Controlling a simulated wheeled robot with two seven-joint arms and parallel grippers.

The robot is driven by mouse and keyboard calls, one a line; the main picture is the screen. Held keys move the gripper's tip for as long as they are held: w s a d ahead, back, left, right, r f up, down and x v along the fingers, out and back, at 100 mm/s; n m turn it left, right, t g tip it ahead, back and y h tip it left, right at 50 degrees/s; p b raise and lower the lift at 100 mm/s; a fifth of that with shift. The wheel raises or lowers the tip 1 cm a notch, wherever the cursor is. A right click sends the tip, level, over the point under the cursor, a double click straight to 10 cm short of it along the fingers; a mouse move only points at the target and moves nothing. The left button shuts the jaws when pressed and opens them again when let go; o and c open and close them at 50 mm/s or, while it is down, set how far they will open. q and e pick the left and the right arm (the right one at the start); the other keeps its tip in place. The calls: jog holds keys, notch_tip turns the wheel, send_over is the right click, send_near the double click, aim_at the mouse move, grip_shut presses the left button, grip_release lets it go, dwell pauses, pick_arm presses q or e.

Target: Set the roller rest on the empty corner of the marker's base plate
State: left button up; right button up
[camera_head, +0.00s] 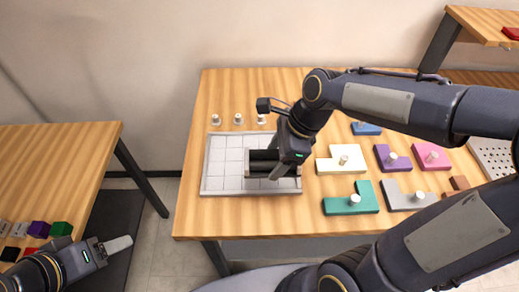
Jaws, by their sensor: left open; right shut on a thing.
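The pale base plate (222,187), marked with a grid of squares, lies on the middle wooden table. A dark piece with two black bars, which looks like the roller rest (262,155), is over the right part of the plate. My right gripper (280,172) is shut on it from above and hides its right end. I cannot tell whether the rest touches the plate. My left gripper (120,244) is open and empty at lower left, away from the plate, over the gap between the tables.
Several knobbed blocks, including a cream one (328,165) and a teal one (340,206), lie right of the plate. Small white knobs (238,118) stand behind it. Small coloured blocks (60,229) sit on the left table. My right arm covers much of the right side.

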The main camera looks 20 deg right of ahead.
jog(key=w+f, duration=0.2)
jog(key=w, duration=0.1)
jog(key=w+f, duration=0.5)
jog(key=w, duration=0.1)
jog(key=shift+w+d+f+p, duration=0.3)
jog(key=shift+w+f, duration=0.2)
jog(key=shift+f, duration=1.6)
jog(key=shift+f, duration=0.2)
jog(key=o, duration=1.4)
